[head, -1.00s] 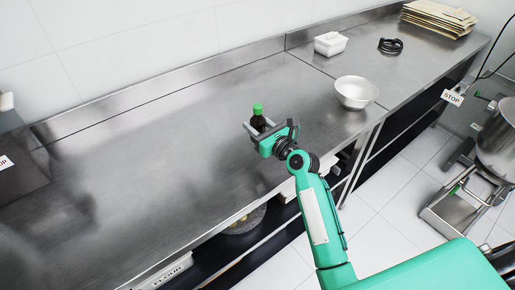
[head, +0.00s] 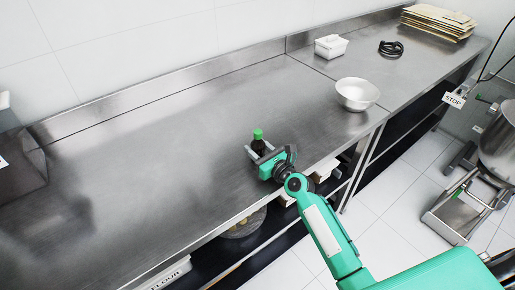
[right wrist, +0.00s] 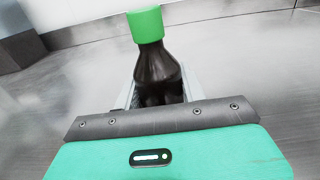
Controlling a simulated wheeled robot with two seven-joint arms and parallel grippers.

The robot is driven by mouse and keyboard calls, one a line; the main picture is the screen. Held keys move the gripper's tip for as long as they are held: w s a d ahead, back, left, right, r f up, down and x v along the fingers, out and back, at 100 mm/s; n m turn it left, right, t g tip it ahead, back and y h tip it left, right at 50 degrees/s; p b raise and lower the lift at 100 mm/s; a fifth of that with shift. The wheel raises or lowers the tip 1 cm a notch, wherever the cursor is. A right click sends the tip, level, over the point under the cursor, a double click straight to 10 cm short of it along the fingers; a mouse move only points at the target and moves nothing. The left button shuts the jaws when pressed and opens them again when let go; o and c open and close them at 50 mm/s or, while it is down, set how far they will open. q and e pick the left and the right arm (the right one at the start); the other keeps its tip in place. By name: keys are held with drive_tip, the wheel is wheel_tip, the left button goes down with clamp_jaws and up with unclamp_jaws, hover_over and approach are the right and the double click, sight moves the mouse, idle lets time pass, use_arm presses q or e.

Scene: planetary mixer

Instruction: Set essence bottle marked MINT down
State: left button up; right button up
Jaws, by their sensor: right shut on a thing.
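A dark brown bottle with a green cap (head: 258,135) is at the steel counter (head: 180,150), near its front edge. The bottle also shows in the right wrist view (right wrist: 155,75), upright between the fingers; no label can be read. My right gripper (head: 257,148) is shut on the bottle, low on its body. Whether the bottle's base touches the counter is hidden by the gripper. My left gripper is not in view.
A white bowl (head: 357,94) stands to the right on the counter. Behind it are a white tub (head: 331,46), a black coiled item (head: 391,47) and a stack of tan sacks or folders (head: 437,22). The counter left of the bottle is clear.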

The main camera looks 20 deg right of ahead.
drive_tip(key=o, duration=1)
drive_tip(key=shift+f, duration=0.15)
drive_tip(key=b+v, duration=0.1)
drive_tip(key=v, duration=1.1)
